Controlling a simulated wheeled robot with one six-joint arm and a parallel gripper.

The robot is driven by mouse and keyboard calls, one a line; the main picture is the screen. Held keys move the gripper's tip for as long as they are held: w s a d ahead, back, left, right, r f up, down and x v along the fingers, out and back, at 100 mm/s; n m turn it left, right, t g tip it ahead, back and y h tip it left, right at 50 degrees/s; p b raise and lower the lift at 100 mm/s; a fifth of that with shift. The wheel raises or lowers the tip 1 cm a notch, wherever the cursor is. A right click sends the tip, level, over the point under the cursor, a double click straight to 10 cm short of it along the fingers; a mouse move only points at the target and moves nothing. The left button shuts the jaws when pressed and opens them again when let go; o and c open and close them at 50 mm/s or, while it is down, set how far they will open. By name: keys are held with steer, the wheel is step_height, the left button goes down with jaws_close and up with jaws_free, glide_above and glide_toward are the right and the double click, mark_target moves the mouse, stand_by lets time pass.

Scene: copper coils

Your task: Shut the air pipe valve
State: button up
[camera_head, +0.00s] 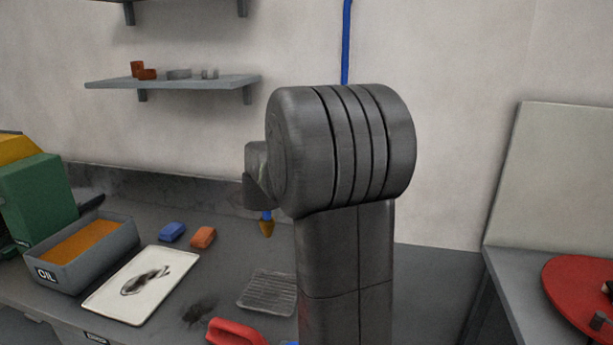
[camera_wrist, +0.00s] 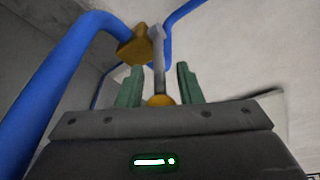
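The blue air pipe (camera_wrist: 60,75) runs up the left of the wrist view and bends over to a brass valve body (camera_wrist: 135,47). A grey lever (camera_wrist: 158,65) reaches from the valve down towards my gripper. A round brass piece (camera_wrist: 160,100) shows at the lever's near end. My gripper (camera_wrist: 159,80) is open, its two green fingers apart on either side of the lever. I see a gap on each side; exact depth is unclear. In the head view my arm hides the gripper; the blue pipe (camera_head: 346,40) shows above it and a small brass end (camera_head: 266,228) below.
The workbench holds an oil tray (camera_head: 85,255), a white tray (camera_head: 138,290) with a dark smear, a blue block (camera_head: 172,232), an orange block (camera_head: 203,237) and a grey ridged pad (camera_head: 268,292). A wall shelf (camera_head: 175,83) is at upper left. A red disc (camera_head: 575,290) lies at right.

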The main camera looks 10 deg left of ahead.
steer(key=b+v, duration=0.1)
steer(key=v, duration=1.2)
steer(key=shift+s, duration=0.4)
